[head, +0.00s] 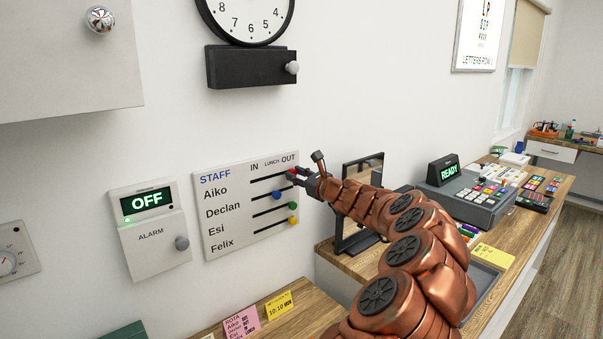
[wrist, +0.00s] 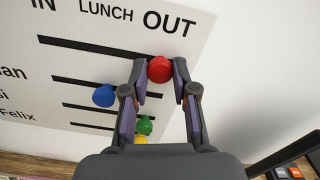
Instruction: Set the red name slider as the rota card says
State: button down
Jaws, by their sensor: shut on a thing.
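The staff board (head: 222,190) hangs on the wall with IN, LUNCH and OUT columns and rows for Aiko, Declan, Esi and Felix. The red slider (head: 291,173) is at the OUT end of the top slot, Aiko's row; it also shows in the wrist view (wrist: 160,69). My gripper (head: 297,176) is shut on it, one finger on each side, as the wrist view shows (wrist: 160,76). The pink rota card (head: 242,324) stands on the counter below; I can make out ROTA, Aiko and Esi, but its settings are too small to read surely.
The blue slider (wrist: 104,95) is near LUNCH; green (wrist: 145,125) and yellow (wrist: 141,140) are near OUT, close below my gripper. An alarm box (head: 150,235) reading OFF is left of the board. A black-framed stand (head: 345,200) is right, near my arm.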

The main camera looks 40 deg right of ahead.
jog(key=shift+d+r, duration=0.1)
jog(key=shift+r, duration=0.05)
jog(key=c, duration=0.9)
grip_release()
jog(key=shift+d, duration=0.1)
jog(key=s, duration=1.2)
jog(key=shift+a, duration=0.45)
